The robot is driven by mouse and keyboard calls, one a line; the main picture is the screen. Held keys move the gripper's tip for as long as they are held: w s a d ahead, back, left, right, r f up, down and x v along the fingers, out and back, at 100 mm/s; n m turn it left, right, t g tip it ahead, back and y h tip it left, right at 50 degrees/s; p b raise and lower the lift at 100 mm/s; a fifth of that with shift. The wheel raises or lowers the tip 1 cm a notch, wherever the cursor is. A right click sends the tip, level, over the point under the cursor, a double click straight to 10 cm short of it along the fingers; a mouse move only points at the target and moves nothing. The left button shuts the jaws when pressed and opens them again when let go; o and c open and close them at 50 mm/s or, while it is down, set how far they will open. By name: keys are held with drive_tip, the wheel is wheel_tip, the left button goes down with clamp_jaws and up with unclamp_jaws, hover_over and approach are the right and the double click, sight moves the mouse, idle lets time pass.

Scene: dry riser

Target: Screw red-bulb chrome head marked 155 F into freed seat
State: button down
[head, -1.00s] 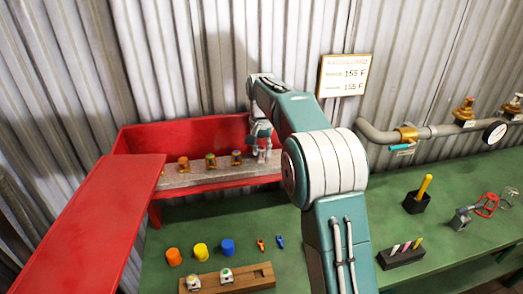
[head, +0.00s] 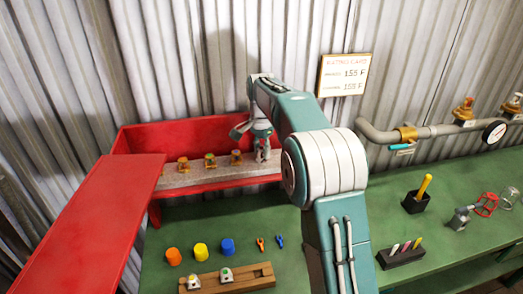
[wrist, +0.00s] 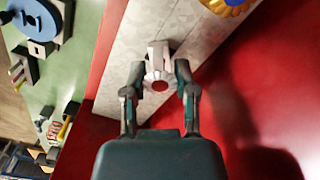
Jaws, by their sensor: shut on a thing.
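My gripper (head: 262,154) reaches into the red open box (head: 190,132) at the back, over the pale speckled strip (head: 215,178) inside it. In the wrist view my gripper (wrist: 160,70) is shut on a chrome head (wrist: 156,54) with a round dark-red spot facing the camera. The head is over the strip; I cannot tell whether it touches it. Its marking cannot be read. The freed seat cannot be made out.
A card (head: 345,75) reading 155 F hangs on the corrugated wall. A pipe (head: 440,131) with brass fittings and a gauge (head: 494,132) runs at right. The green bench holds coloured caps (head: 200,251), a wooden rack (head: 228,280), a black cup (head: 416,203) and a red cage (head: 485,205).

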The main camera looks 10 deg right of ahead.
drive_tip(key=shift+f, duration=0.25)
drive_tip(key=m, duration=0.5)
drive_tip(key=shift+s+m, duration=0.1)
drive_tip(key=shift+m, duration=0.2)
drive_tip(key=shift+c, duration=1.6)
unclamp_jaws()
drive_tip(key=shift+f, duration=0.1)
drive_tip(key=shift+r, duration=0.2)
